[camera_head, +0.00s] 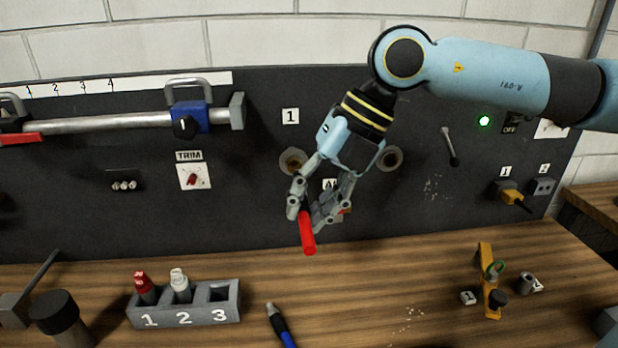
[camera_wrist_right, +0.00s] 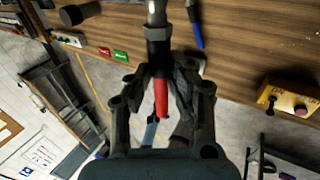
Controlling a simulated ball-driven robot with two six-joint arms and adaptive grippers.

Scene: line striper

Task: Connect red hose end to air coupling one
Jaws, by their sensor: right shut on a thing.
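My right gripper (camera_head: 310,208) is shut on the red hose end (camera_head: 307,236) and holds it in front of the dark panel, above the bench. The red part hangs down below the fingers. In the right wrist view the red hose end (camera_wrist_right: 161,98) sits between the fingers (camera_wrist_right: 162,74), with a dark collar and grey metal tip beyond them. My left gripper is out of view.
A second round coupling (camera_head: 391,158) is right of my gripper. A plate marked "A" (camera_head: 330,184) is partly hidden behind the fingers. The bench middle is mostly clear.

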